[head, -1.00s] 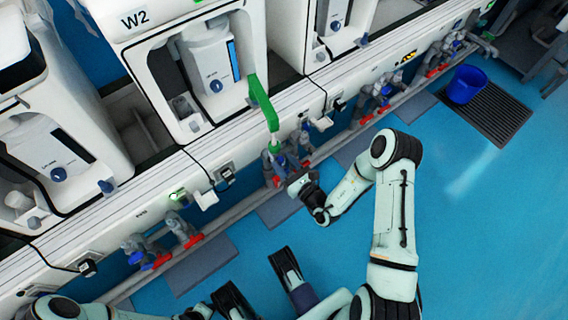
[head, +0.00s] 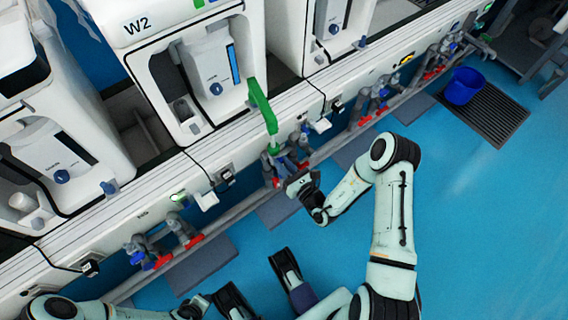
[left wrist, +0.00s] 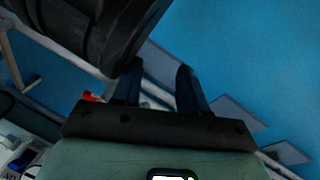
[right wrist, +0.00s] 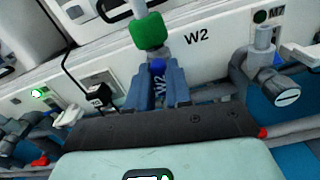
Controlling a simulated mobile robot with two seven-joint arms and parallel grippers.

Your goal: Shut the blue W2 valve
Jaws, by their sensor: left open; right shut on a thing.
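The blue W2 valve handle (right wrist: 158,68) is in the right wrist view, below a green fitting (right wrist: 149,31) on a vertical pipe. A "W2" label (right wrist: 196,36) is on the white panel beside it. My right gripper (right wrist: 165,72) is shut on the blue handle; its fingers hide most of it. In the head view my right gripper (head: 298,182) is at the pipe cluster below the W2 machine (head: 205,75). My left gripper (left wrist: 158,72) is open and empty, its two fingers apart, above the floor and pipes in the left wrist view.
Red-handled and blue-handled valves (head: 150,255) line the wall pipe on both sides. A thick grey pipe (right wrist: 287,97) stands right of my right gripper. A blue bucket (head: 464,86) sits on a dark grate at the far right. The blue floor (head: 470,220) is clear.

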